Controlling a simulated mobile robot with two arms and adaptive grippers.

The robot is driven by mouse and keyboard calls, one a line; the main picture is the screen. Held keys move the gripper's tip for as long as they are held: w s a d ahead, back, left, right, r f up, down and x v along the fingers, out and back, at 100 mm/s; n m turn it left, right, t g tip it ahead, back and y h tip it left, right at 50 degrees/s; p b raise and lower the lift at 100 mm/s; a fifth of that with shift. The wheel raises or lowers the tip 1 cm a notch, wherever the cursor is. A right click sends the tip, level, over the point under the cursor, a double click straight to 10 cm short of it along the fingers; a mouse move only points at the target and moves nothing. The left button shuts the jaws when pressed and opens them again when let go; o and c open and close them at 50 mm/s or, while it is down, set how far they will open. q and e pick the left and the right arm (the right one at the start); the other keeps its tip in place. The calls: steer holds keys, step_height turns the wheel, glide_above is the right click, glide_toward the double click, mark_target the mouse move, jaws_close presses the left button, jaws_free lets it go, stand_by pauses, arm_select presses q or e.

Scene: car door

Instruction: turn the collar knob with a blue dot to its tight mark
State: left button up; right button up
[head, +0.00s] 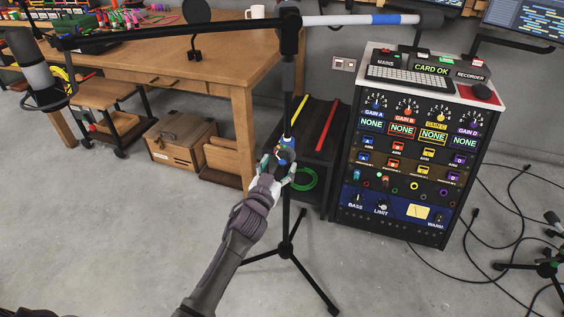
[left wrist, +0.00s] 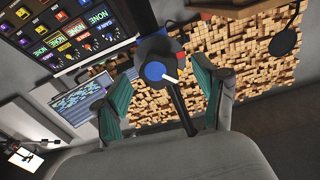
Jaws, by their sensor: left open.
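The collar knob with a blue dot (left wrist: 155,71) shows in the left wrist view as a dark round knob with a blue face and a white pointer. The pointer slants to the lower right. A small red patch shows beside the knob, but I cannot tell whether it is the tight mark. In the head view the blue collar (head: 289,144) sits on the upright pole of a black tripod stand. My left gripper (head: 279,162) is at the collar. Its green-padded fingers (left wrist: 163,82) are open, one on each side of the knob. My right gripper is not in view.
The stand's boom (head: 170,37) stretches across the top, with a blue band near its right end. A rack of audio gear (head: 345,215) stands to the right. A wooden bench (head: 237,85) is behind left.

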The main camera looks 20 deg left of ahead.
arm_select(q)
steer(key=shift+w+d, duration=0.1)
steer(key=shift+w, duration=1.35)
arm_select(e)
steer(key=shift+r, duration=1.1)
arm_select(q)
steer(key=shift+c, duration=0.3)
steer(key=c, duration=1.1)
